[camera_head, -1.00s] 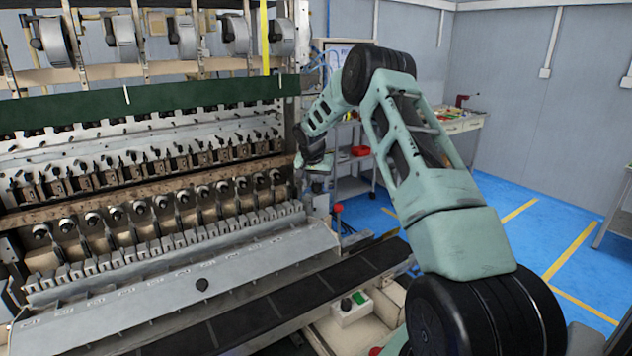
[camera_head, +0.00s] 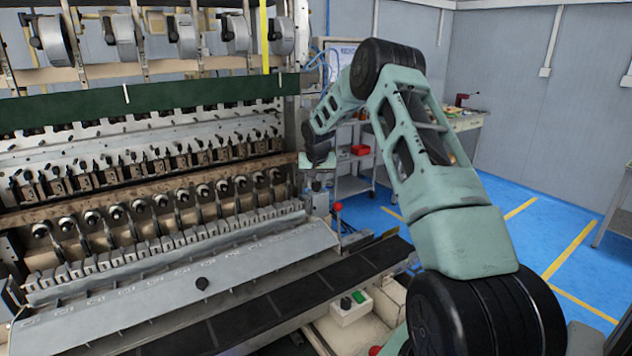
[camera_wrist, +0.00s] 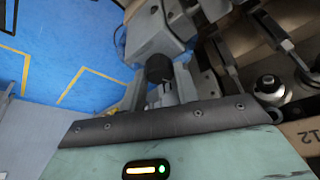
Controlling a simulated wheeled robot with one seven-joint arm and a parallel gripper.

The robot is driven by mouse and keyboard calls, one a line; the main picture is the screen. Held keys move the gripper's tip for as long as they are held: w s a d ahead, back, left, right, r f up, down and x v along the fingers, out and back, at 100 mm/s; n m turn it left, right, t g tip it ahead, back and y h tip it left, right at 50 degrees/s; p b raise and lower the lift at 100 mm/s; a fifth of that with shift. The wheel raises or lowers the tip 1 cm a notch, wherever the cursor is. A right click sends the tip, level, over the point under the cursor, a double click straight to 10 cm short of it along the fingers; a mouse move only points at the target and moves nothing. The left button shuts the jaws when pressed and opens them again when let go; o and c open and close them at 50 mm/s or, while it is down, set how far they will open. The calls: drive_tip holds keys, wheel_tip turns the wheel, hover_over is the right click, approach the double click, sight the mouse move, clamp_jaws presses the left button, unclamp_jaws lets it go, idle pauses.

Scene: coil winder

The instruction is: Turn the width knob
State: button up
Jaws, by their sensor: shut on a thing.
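The width knob (camera_wrist: 158,68) is a dark round knob, seen in the wrist view on a grey metal housing (camera_wrist: 158,32) at the end of the coil winder. My gripper (camera_wrist: 160,80) is shut on it, with one finger on each side. In the head view my gripper (camera_head: 318,170) is at the right end of the winder (camera_head: 170,275), pointing down. The knob cannot be made out there behind my wrist and gripper.
A red-topped button (camera_head: 337,207) stands just below and right of my gripper. A wire shelf (camera_head: 355,187) with a red bin is behind it. A row of spindles (camera_head: 160,202) runs left along the winder. Open blue floor (camera_head: 520,220) lies to the right.

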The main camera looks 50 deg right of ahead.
drive_tip(key=n+y+p, duration=0.1)
drive_tip(key=n, duration=0.2)
drive_tip(key=shift+s+d+t, duration=0.1)
drive_tip(key=shift+t, duration=0.3)
drive_tip(key=shift+n+y+p, duration=0.3)
drive_tip(key=shift+n+y, duration=0.3)
drive_tip(key=shift+n, duration=1.2)
drive_tip(key=o, duration=1)
drive_tip(key=shift+r, duration=0.1)
drive_tip(key=b+v, duration=0.4)
drive_tip(key=v, duration=1.3)
drive_tip(key=shift+s+d+b, duration=0.15)
drive_tip(key=shift+s+b, duration=0.1)
drive_tip(key=shift+b, duration=0.1)
